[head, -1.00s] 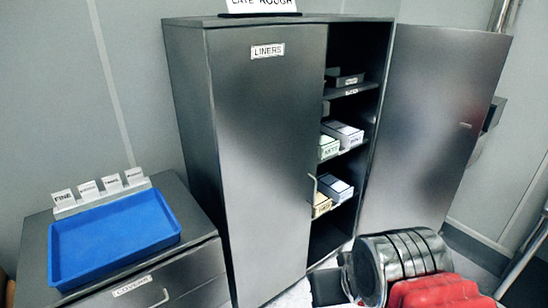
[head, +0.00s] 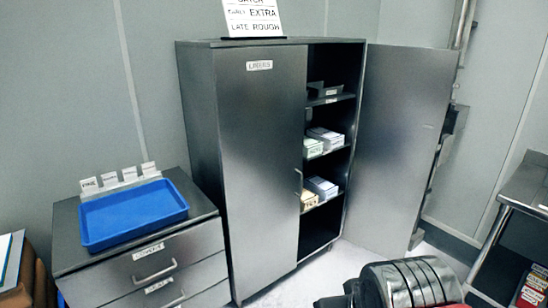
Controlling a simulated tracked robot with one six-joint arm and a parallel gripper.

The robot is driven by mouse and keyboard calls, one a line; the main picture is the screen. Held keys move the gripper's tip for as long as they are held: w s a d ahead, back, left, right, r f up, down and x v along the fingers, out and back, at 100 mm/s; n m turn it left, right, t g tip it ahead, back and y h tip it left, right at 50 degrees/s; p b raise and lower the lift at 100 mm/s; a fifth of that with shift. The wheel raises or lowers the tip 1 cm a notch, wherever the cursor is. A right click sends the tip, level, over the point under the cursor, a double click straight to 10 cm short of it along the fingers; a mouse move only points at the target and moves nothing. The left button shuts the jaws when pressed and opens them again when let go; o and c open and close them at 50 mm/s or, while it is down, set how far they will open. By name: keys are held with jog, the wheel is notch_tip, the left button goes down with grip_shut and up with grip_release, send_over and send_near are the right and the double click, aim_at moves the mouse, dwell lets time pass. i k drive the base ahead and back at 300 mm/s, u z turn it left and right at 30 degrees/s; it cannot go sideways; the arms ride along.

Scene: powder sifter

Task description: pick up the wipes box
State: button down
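Several small boxes stand on the shelves of the dark metal cabinet (head: 263,150), whose right door (head: 400,145) is wide open. On the middle shelf are a pale green box (head: 313,148) and a white box (head: 326,138). On the lower shelf are a yellowish box (head: 308,200) and a white and bluish box (head: 322,188). Their labels are too small to read, so I cannot tell which is the wipes box. The left door, labelled, is shut and hides part of the shelves. My gripper is not in view; a dark ribbed part of my arm shows at the bottom.
A drawer unit (head: 150,262) stands left of the cabinet, with a blue tray (head: 133,214) and small label cards (head: 118,178) on top. A sign (head: 252,18) stands on the cabinet. A metal table (head: 525,195) is at the right. Floor is clear before the open door.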

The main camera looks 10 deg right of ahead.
aim_at(331, 139)
jog(key=k, duration=0.2)
jog(key=z, duration=2.15)
jog(key=i, duration=2.1)
